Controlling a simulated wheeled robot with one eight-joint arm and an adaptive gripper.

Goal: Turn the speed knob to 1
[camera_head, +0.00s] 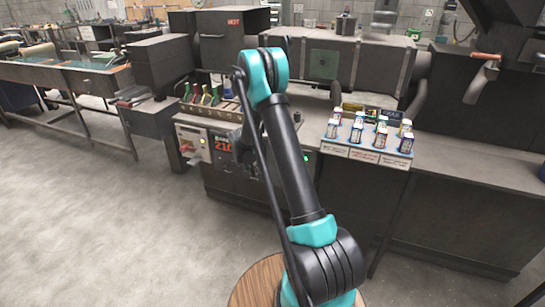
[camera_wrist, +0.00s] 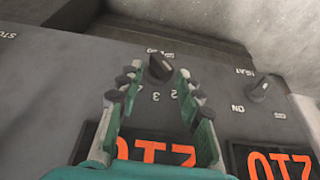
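In the wrist view a small black knob (camera_wrist: 160,67) sits on the grey control panel (camera_wrist: 60,75), with upside-down lettering at its far side that is too blurred to read surely. Small digits, among them a 2 and a 3, curve around its near side. My gripper (camera_wrist: 156,76) is open, with one finger left and one right of the knob. The fingertips are close to the knob; I cannot tell whether they touch it. In the head view the front panel (camera_head: 222,150) with "210" is partly hidden by my arm, and my gripper and the knob cannot be made out.
A second black knob (camera_wrist: 262,88), with "ON" printed near it, is to the right in the wrist view. Orange-lettered displays (camera_wrist: 152,150) lie below. In the head view, small boxes stand on a display stand (camera_head: 350,152) right of my arm. Colored levers (camera_head: 205,95) are at left.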

